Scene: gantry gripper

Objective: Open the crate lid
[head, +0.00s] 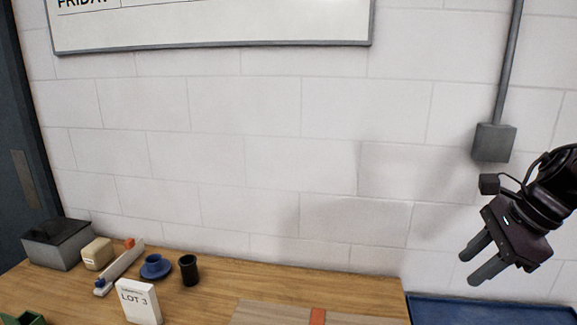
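A flat greyish-brown wooden panel (265,314) with an orange strip (317,317) shows at the bottom edge of the head view. It looks like the crate lid, but most of it is cut off, and I cannot tell whether it is shut. My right gripper (471,269) is at the right side, up and to the right of the panel and well apart from it. Its two fingers are spread, with nothing between them, and point down and left. My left gripper is not in view.
The wooden table (225,285) carries a grey box with a dark top (58,246), a beige block (97,253), a power strip (120,267), a blue cup (154,266), a black cup (190,270) and a white LOT 3 card (138,303). A blue surface (485,311) lies right.

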